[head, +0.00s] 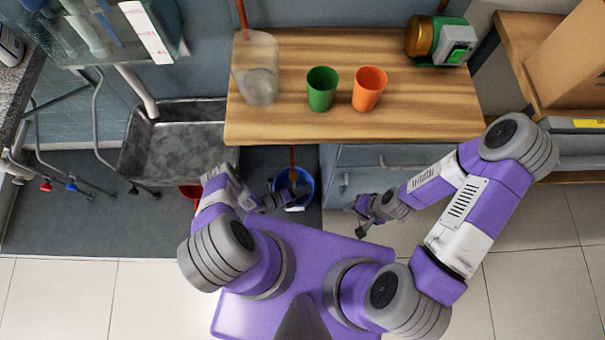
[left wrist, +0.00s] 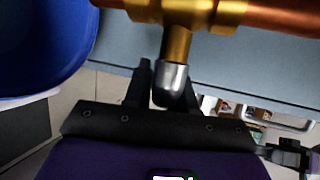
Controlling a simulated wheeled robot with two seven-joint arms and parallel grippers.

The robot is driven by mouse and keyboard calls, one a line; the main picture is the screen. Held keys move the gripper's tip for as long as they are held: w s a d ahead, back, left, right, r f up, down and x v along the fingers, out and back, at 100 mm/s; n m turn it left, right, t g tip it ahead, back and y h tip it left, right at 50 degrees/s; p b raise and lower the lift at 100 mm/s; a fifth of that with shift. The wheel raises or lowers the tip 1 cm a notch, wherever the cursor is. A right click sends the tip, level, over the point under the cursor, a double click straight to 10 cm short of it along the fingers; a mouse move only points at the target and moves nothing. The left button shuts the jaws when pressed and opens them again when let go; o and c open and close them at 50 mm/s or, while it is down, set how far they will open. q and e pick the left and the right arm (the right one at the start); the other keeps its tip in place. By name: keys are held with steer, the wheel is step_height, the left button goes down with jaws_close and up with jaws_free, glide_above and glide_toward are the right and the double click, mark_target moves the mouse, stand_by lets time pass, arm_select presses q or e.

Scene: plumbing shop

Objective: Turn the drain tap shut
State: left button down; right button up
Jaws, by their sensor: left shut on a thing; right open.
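The drain tap shows in the left wrist view as a brass body (left wrist: 177,45) on a copper pipe (left wrist: 280,17), with a smooth grey metal end (left wrist: 171,82) pointing toward my gripper. My left gripper (left wrist: 167,84) has its dark fingers on either side of this grey end and is shut on it. In the head view my left gripper (head: 284,199) is low, beside the blue bucket (head: 306,190) under the table's front edge. The tap is too small and covered to make out there. My right gripper (head: 364,216) is open and empty, in front of the grey cabinet.
A wooden worktop (head: 420,115) carries a green cup (head: 321,89), an orange cup (head: 369,88), a clear container (head: 256,68) and a green-and-brass device (head: 447,42). A grey metal basin (head: 170,145) stands left. Pipes with red, blue and black handles lie further left. The blue bucket also borders the left wrist view (left wrist: 40,45).

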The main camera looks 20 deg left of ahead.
arm_select(q)
steer(key=shift+r, duration=0.1)
steer(key=c, duration=1)
jaws_free()
